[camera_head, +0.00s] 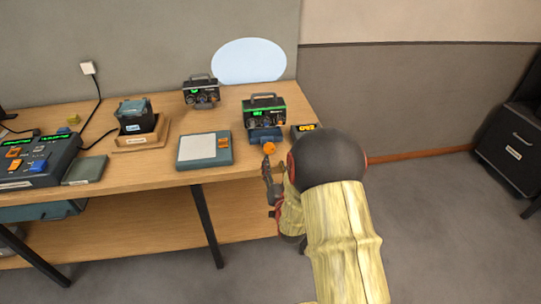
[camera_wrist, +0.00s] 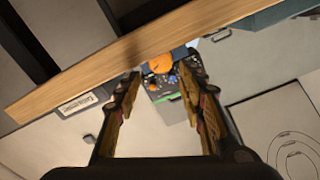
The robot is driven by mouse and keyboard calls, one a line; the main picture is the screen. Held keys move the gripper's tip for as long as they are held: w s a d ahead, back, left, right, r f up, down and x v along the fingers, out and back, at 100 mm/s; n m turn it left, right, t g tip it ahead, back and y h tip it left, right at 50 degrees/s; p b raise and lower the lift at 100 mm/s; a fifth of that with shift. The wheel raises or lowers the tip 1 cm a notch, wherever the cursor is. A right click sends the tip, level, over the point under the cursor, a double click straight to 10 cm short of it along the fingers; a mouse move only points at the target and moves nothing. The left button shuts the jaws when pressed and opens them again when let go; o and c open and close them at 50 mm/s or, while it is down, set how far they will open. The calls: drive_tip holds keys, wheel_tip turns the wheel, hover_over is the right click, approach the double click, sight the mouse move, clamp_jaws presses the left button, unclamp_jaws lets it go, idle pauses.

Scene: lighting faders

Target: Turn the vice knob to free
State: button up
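The orange knob (camera_head: 268,148) sits at the table's front edge, on the front of a blue vice (camera_head: 265,134). In the wrist view the orange knob (camera_wrist: 160,64) shows between and beyond my fingertips. My gripper (camera_head: 269,172) is just in front of and below the knob in the head view. Its two fingers are spread wide in the wrist view (camera_wrist: 163,73), with nothing held. I cannot tell whether either fingertip touches the knob. Any marking on the knob is too small to read.
A black-and-green device (camera_head: 264,112) stands behind the vice, and a small box with an orange display (camera_head: 303,130) is at its right. A flat grey-topped panel (camera_head: 203,149) lies to the left. The wooden tabletop edge (camera_wrist: 110,62) runs close by my left finger.

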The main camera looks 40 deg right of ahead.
sight(270, 151)
drive_tip(key=b+x, duration=0.2)
drive_tip(key=x, duration=0.5)
drive_tip(key=shift+w+d, duration=0.15)
drive_tip(key=shift+w, duration=0.2)
drive_tip(key=shift+c, duration=0.5)
drive_tip(key=c, duration=0.8)
